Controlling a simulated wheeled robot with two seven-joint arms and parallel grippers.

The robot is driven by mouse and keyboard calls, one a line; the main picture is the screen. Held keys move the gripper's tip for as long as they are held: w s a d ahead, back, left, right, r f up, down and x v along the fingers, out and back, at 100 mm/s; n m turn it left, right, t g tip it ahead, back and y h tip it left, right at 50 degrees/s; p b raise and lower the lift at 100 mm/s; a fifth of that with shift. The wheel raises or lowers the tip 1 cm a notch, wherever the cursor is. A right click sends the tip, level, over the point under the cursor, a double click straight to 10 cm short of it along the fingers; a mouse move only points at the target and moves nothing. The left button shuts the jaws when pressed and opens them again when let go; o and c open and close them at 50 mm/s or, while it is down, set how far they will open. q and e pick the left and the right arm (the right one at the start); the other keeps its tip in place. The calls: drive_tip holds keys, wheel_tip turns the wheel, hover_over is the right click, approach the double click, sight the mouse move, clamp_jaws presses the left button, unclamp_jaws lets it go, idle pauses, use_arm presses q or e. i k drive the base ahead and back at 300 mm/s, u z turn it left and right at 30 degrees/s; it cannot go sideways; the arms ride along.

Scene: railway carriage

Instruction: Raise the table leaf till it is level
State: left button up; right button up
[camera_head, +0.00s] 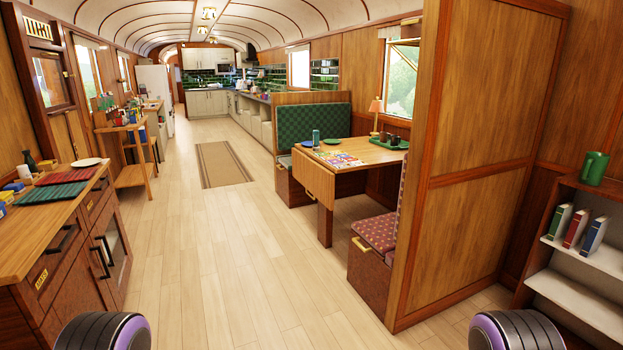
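The wooden table (376,152) stands in the booth at the right, between a green checked bench and a nearer bench with a red patterned cushion. Its leaf (314,180) hangs down steeply from the aisle-side edge of the top, over the table leg. Any support under the leaf is hidden. No gripper is in view. Two dark rounded parts with purple rings at the bottom corners look like parts of my arms, and the table is well beyond them.
A wooden partition (480,150) blocks the near right. A drawer cabinet (80,235) stands left. The aisle floor between is clear, with a rug (222,165) farther on.

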sight(317, 180)
drive_tip(key=u, duration=0.2)
drive_tip(key=i, duration=1.7)
drive_tip(key=u, duration=0.3)
drive_tip(key=i, duration=2.6)
drive_tip(key=z, duration=0.25)
drive_tip(key=i, duration=1.3)
drive_tip(key=z, duration=0.2)
